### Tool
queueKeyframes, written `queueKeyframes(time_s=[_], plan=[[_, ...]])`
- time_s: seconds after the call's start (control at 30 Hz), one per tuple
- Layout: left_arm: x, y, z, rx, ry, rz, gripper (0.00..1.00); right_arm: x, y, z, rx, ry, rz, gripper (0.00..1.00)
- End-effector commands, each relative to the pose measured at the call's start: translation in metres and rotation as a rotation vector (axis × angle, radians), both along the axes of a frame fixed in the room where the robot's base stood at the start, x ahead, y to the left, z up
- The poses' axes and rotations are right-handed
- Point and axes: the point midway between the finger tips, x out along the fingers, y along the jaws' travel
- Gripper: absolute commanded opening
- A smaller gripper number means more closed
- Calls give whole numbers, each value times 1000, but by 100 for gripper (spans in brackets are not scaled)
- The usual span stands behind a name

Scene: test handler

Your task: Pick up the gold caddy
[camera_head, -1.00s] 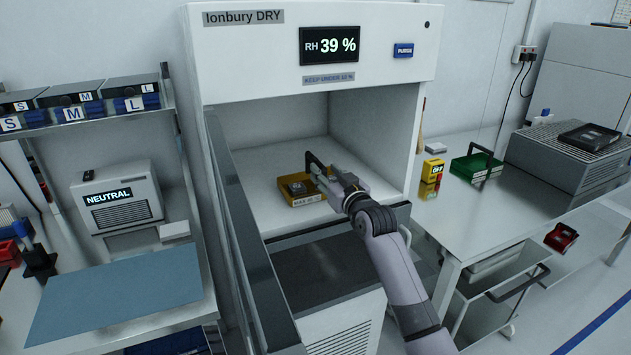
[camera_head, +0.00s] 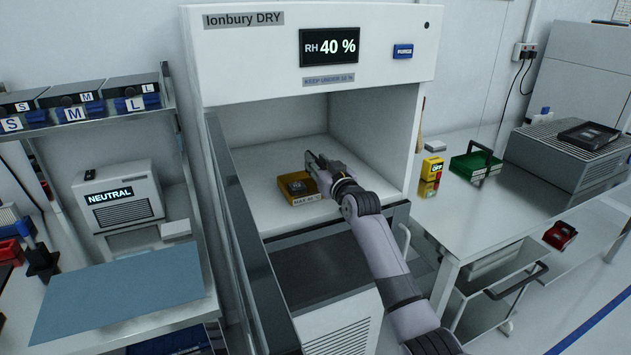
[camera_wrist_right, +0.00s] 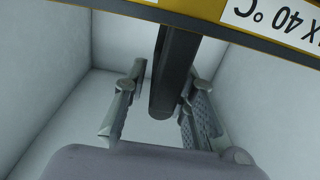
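The gold caddy (camera_head: 286,190) sits on the floor of the open dry cabinet (camera_head: 265,215). It has a "MAX 40 °C" label and a dark item (camera_head: 297,186) in it. My right gripper (camera_head: 316,162) is at the caddy's dark upright handle, which it largely hides in the head view. In the right wrist view the handle (camera_wrist_right: 176,70) stands between the two open fingers (camera_wrist_right: 160,108). A gap shows on the left side; the right finger is close to the handle. The caddy's gold edge (camera_wrist_right: 200,10) shows at the top. My left gripper is out of view.
The cabinet's door (camera_head: 240,240) stands open on the left. The cabinet walls surround my right gripper. A green caddy (camera_head: 474,166) and a yellow device (camera_head: 432,169) are on the right bench (camera_head: 480,220). A blue mat (camera_head: 120,290) lies on the left bench.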

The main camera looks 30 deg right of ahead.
Motion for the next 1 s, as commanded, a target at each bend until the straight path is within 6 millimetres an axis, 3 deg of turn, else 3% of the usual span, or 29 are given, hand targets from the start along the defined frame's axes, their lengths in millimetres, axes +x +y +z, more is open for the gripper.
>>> queueKeyframes(time_s=[0.33,1.0], plan=[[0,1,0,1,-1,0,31,0,0,0,0,0,0,0],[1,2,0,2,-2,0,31,0,0,2,0,-4,0,0]])
